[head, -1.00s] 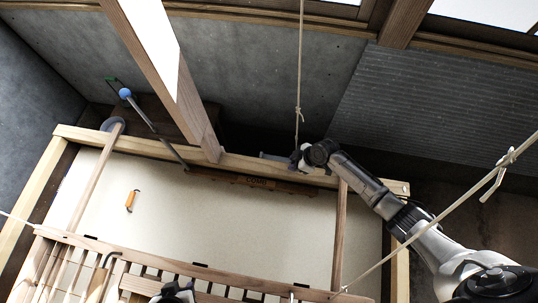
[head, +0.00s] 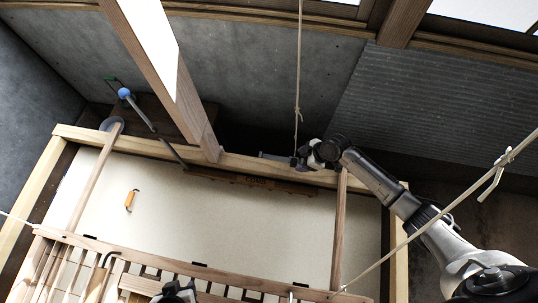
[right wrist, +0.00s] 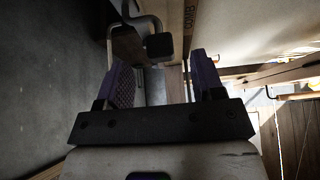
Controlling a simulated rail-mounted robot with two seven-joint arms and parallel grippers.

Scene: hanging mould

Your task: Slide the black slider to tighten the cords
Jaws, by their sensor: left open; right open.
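A pale cord (head: 298,75) hangs from the top to a knot above my right gripper (head: 302,160) in the head view. In the right wrist view the right gripper (right wrist: 158,66) is open, its two purple-padded fingers apart with nothing between them. Ahead of the fingers is a black block (right wrist: 160,46) beside a curved grey part; I cannot tell whether it is the slider. I cannot make out the black slider in the head view. My left gripper (head: 175,293) is partly cut off at the bottom edge; its fingers do not show clearly.
A wooden frame (head: 250,165) surrounds a pale sheet (head: 225,220) bearing a small orange-handled tool (head: 131,200). A slanting wooden post (head: 165,75) stands behind. A second cord (head: 430,222) with a white hook-like piece (head: 491,183) slants across the right.

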